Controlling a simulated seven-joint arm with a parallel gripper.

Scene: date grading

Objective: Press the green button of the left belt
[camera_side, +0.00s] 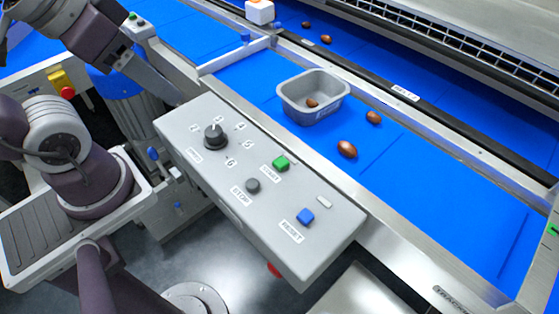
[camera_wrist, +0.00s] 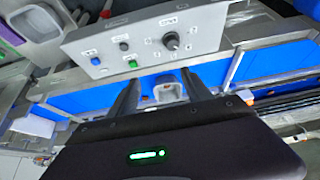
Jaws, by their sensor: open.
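A grey control box (camera_side: 255,190) stands at the front edge of a blue belt (camera_side: 440,190). A second, smaller panel (camera_side: 138,27) with a green button stands at the upper left. My gripper (camera_side: 180,101) is open and empty, beyond the knob end of the box; its fingers also show in the wrist view (camera_wrist: 160,78).
A grey tub (camera_side: 315,97) with a date in it sits on the belt behind the box. Loose dates (camera_side: 347,149) lie beside it. A low metal divider (camera_side: 235,57) crosses the belt. A red stop knob on a yellow housing (camera_side: 62,83) is at the left.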

